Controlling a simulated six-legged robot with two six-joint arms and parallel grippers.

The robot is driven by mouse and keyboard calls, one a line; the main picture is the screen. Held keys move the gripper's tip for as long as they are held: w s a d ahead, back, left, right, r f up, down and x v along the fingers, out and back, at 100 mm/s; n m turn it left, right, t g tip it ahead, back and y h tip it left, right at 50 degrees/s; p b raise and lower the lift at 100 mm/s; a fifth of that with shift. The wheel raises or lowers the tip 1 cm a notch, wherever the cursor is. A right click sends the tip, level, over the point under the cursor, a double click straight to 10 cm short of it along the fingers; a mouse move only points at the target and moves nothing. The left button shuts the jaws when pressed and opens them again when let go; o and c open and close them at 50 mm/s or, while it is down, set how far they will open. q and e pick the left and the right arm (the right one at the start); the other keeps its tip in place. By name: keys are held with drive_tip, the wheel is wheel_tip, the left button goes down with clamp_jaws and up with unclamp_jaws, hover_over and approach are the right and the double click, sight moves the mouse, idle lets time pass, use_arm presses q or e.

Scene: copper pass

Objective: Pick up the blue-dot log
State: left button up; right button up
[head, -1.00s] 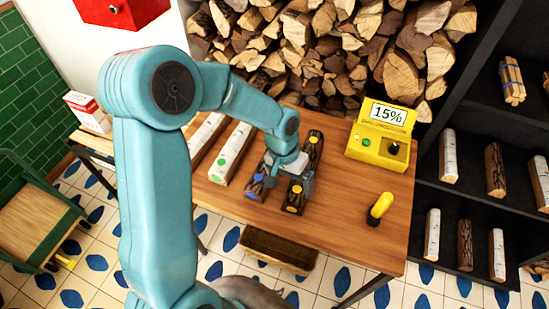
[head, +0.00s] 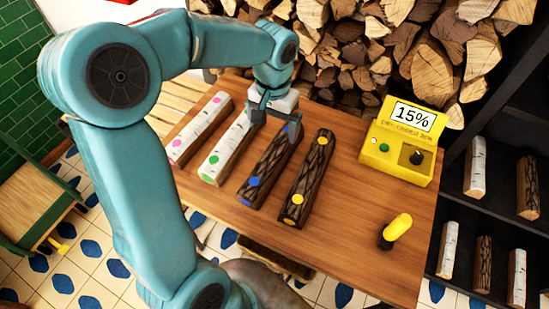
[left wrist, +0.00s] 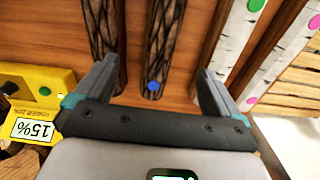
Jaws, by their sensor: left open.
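The blue-dot log (head: 262,174) is dark-barked and lies on the wooden table between the green-dot log and the yellow-dot log. A blue dot shows on its near end, and another blue mark is partly hidden near its far end by my gripper. My left gripper (head: 276,115) is over the far end of this log in the head view. In the left wrist view the blue-dot log (left wrist: 163,50) runs between the two open fingers of my left gripper (left wrist: 152,80), with its blue dot near them. I cannot tell whether the fingers touch it. My right gripper is not in view.
The yellow-dot log (head: 305,180) lies to the right, and the white-barked green-dot log (head: 229,150) and pink-dot log (head: 199,128) to the left. A yellow meter (head: 399,145) reading 15% and a yellow-handled tool (head: 396,230) stand on the table (head: 345,215) at the right.

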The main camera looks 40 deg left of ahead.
sight(273, 153)
use_arm(q)
drive_tip(key=f, duration=0.7)
drive_tip(key=shift+s+f, duration=0.25)
drive_tip(key=shift+f, duration=0.35)
drive_tip(key=f, duration=0.5)
drive_tip(key=shift+w+a+f, duration=0.2)
drive_tip(key=shift+w, duration=0.05)
drive_tip(key=shift+s, duration=0.15)
drive_tip(key=shift+f+b, duration=0.25)
drive_tip(key=shift+b, duration=0.3)
drive_tip(key=c, duration=1.7)
drive_tip(key=shift+r, duration=0.1)
